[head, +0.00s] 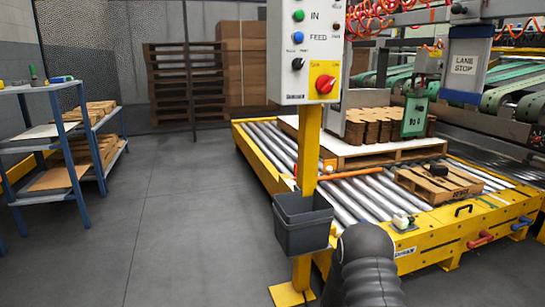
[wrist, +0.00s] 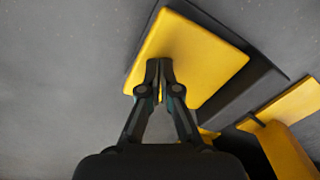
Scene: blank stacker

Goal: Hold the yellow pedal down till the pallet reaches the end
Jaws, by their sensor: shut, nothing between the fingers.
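The yellow pedal (wrist: 200,52) is a flat yellow plate on a dark base, low over the grey floor in the wrist view. My gripper (wrist: 159,66) is shut and empty, with its fingertips over the lower left part of the pedal. I cannot tell whether they touch it or how far it is pressed. In the head view a wooden pallet (head: 365,160) with stacked brown cardboard lies on the roller conveyor (head: 378,196). A smaller pallet (head: 436,189) with a dark object on it sits nearer the front right. The pedal and my gripper are out of the head view.
A yellow post (head: 307,150) carries a control box (head: 305,50) and a grey bin (head: 303,222), just left of my arm. Yellow conveyor framing (head: 465,224) runs along the right. A blue shelf (head: 58,130) stands at the left. The floor between them is clear.

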